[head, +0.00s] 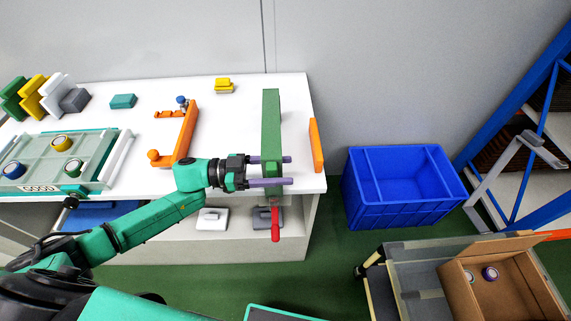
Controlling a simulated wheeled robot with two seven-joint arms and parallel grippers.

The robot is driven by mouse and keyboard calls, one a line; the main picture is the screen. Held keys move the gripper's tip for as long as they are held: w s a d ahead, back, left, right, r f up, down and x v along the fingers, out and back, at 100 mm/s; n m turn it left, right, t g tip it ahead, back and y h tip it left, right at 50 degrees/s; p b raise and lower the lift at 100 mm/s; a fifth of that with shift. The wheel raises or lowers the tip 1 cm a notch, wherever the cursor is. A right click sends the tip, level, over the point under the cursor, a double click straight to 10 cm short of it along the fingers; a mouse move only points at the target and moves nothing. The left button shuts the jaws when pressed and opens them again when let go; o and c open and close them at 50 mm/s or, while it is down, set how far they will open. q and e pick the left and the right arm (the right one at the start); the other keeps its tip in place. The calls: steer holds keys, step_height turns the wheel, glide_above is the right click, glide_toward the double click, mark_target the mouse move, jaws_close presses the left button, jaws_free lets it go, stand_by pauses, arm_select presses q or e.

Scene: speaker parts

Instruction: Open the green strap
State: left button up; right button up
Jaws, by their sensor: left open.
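A long green bar (271,120), which looks like the green strap, lies on the right part of the white table, running from back to front. A red handle (275,222) hangs at its near end, below the table's front edge. My left gripper (290,170) is open, with its two purple fingers reaching right across the near end of the bar. The fingers hide part of that end, and I cannot tell whether they touch it. My right gripper is out of view.
An orange bracket (187,132) stands left of the bar, and an orange block (316,145) lies at the table's right edge. A glass-topped fixture (95,150) is at the left. A blue crate (400,215) and a cardboard box (455,285) are to the right.

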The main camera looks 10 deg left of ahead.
arm_select(q)
steer(key=shift+d, duration=0.7)
steer(key=shift+w, duration=0.15)
jaws_close()
steer(key=shift+f, duration=0.15)
stand_by(0.6)
